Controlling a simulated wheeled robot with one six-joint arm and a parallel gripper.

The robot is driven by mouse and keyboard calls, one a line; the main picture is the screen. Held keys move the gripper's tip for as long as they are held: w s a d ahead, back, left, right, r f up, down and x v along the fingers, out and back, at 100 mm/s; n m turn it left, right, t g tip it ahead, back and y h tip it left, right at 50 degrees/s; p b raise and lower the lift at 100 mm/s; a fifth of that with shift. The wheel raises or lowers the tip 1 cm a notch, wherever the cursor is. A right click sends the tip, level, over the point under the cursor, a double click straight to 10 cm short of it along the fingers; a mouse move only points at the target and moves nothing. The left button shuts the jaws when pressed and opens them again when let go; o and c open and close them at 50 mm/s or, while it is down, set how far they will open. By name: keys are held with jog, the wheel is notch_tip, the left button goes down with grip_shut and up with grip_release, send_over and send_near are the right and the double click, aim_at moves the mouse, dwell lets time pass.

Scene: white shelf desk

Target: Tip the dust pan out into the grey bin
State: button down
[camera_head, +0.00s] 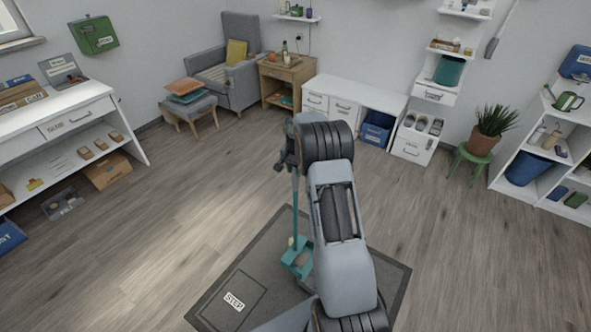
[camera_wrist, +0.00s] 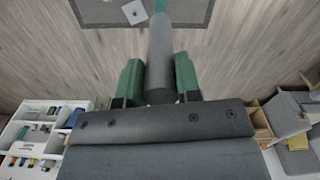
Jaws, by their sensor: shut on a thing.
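The dust pan (camera_head: 297,259) is teal, with a long upright teal stick, and hangs low over or on the dark floor mat; I cannot tell if it touches. A small pale thing (camera_head: 291,241) shows at its back edge. My gripper (camera_head: 290,157) is at the top of the stick, left of my arm. In the wrist view my gripper's green fingers (camera_wrist: 158,88) are closed on either side of the grey handle (camera_wrist: 160,50). My arm hides part of the pan's right side. I cannot make out a grey bin in either view.
A dark mat (camera_head: 244,268) lies under the pan. A white desk (camera_head: 345,92), a grey armchair (camera_head: 232,60) and a stool (camera_head: 189,107) stand at the back. A blue bin (camera_head: 527,165) is in the right shelf. A plant (camera_head: 487,130) stands near it. The wooden floor around is clear.

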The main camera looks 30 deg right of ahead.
jog(key=s+d+f+t+b, duration=0.1)
jog(key=s+d+b, duration=0.3)
jog(key=s, duration=0.4)
jog(key=s+d+f+t+y+b, duration=0.1)
jog(key=s+d+f+b, duration=0.2)
jog(key=s+d+b, duration=0.2)
jog(key=s+d+f+t+y+b, duration=0.1)
jog(key=s+d+f+t+b, duration=0.1)
jog(key=s+b, duration=0.5)
jog(key=shift+s+d+f, duration=0.6)
jog(key=shift+s+d, duration=0.65)
jog(key=shift+s, duration=1.4)
jog(key=shift+s+d, duration=0.1)
jog(key=shift+t+y, duration=0.3)
jog(key=shift+t, duration=0.2)
jog(key=shift+s+d+f+b, duration=0.2)
jog(key=shift+s+d+b, duration=0.1)
jog(key=shift+s+b, duration=0.25)
jog(key=shift+s+d+f+b, duration=0.25)
jog(key=shift+s+d+b, duration=0.1)
jog(key=shift+s, duration=0.35)
jog(key=shift+s+d+f+b, duration=0.2)
jog(key=shift+s+d+b, duration=0.1)
jog(key=shift+s+b, duration=0.25)
jog(key=shift+s+d+f, duration=0.15)
jog(key=shift+s, duration=0.2)
